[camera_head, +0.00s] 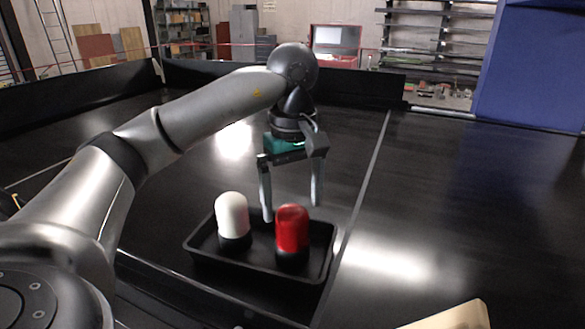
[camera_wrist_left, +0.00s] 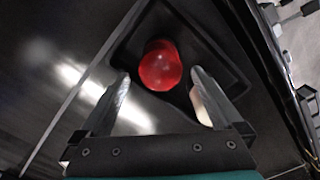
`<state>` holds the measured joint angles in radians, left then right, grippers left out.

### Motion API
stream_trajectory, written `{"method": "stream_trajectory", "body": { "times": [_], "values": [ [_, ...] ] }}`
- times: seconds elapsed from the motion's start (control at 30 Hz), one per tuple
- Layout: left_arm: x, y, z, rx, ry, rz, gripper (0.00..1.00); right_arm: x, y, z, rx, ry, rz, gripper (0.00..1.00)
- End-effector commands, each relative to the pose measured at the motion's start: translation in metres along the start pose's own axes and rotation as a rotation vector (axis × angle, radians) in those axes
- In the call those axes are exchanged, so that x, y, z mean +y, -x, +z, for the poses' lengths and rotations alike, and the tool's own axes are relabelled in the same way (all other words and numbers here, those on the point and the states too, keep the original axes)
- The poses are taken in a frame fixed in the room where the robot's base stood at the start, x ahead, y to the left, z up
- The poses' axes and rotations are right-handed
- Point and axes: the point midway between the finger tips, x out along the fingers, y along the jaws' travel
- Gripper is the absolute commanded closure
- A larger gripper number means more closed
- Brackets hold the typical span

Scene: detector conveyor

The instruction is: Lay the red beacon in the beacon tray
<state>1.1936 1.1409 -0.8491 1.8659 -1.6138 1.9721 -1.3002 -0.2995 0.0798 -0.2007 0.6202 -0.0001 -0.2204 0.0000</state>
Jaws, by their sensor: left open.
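The red beacon (camera_head: 292,230), a red dome on a black base, stands upright in the black beacon tray (camera_head: 262,272). A white beacon (camera_head: 232,217) on a black base stands upright in the same tray, to its left. My left gripper (camera_head: 291,211) is open and empty, above and behind the red beacon. In the left wrist view the red beacon (camera_wrist_left: 161,67) shows beyond and between the open fingertips (camera_wrist_left: 160,77), with the tray wall (camera_wrist_left: 214,55) around it. The white beacon (camera_wrist_left: 200,105) is partly hidden by a finger there. My right gripper is not in view.
The tray rests on a black conveyor surface (camera_head: 450,190) with a thin seam line just right of it. Low black walls (camera_head: 365,84) edge the back, and a blue panel (camera_head: 535,65) stands at the back right.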

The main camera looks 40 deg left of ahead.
Motion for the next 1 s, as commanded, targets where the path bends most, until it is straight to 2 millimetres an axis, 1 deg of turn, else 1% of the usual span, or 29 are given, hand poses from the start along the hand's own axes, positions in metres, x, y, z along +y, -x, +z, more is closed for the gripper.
{"method": "stream_trajectory", "body": {
  "times": [0.03, 0.1, 0.3, 0.4, 0.6, 1.0],
  "values": [
    [0.001, 0.015, 0.000, 0.001, 0.000, 0.007, 0.00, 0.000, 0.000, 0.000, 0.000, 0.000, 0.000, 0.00],
    [0.000, 0.029, 0.000, 0.002, 0.000, 0.003, 0.00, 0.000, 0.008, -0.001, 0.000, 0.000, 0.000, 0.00],
    [0.000, 0.057, -0.001, 0.001, 0.001, 0.003, 0.00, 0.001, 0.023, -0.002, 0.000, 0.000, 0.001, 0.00],
    [0.000, 0.066, 0.000, 0.001, 0.001, 0.002, 0.00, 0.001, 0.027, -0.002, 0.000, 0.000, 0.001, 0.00],
    [0.000, 0.073, 0.000, 0.000, 0.001, 0.000, 0.00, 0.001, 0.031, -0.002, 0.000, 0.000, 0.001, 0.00],
    [0.000, 0.073, 0.000, 0.000, 0.001, -0.001, 0.00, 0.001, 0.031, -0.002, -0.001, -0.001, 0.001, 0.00]
  ]
}}
